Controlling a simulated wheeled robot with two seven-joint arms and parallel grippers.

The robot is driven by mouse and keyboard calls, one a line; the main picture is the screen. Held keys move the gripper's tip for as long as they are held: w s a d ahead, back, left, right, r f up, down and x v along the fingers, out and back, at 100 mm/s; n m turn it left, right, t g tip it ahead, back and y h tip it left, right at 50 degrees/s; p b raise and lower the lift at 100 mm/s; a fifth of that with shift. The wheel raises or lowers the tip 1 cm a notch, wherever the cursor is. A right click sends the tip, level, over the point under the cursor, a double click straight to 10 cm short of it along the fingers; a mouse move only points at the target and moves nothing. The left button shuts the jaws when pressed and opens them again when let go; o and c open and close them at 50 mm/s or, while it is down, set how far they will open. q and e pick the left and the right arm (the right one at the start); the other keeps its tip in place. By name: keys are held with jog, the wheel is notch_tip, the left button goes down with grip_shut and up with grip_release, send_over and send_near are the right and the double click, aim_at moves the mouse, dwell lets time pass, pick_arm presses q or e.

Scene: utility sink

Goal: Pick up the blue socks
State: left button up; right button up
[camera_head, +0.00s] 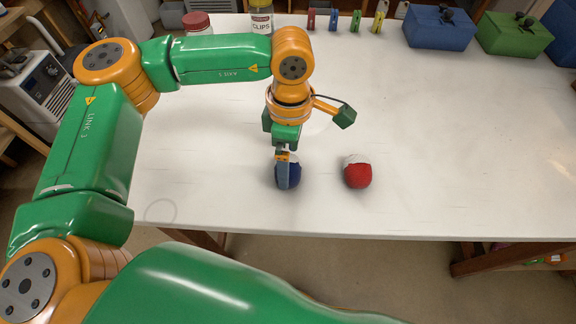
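The blue socks (295,178), a rolled ball with a pale top, lie on the white table near its front edge. My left gripper (284,182) points down at the blue socks, and one finger covers part of their front. The other finger is hidden, so I cannot tell whether the gripper is open around them or shut on them. The ball appears to rest on the table. My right gripper is not in view.
A red and white ball (358,172) lies just right of the blue socks. Jars (262,18), small coloured clips (333,20), a blue box (440,27) and a green box (513,34) stand along the back. The table's middle and right (450,140) are clear.

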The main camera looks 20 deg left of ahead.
pick_arm(q)
jog(key=shift+f, duration=1.1)
jog(key=c, duration=1.1)
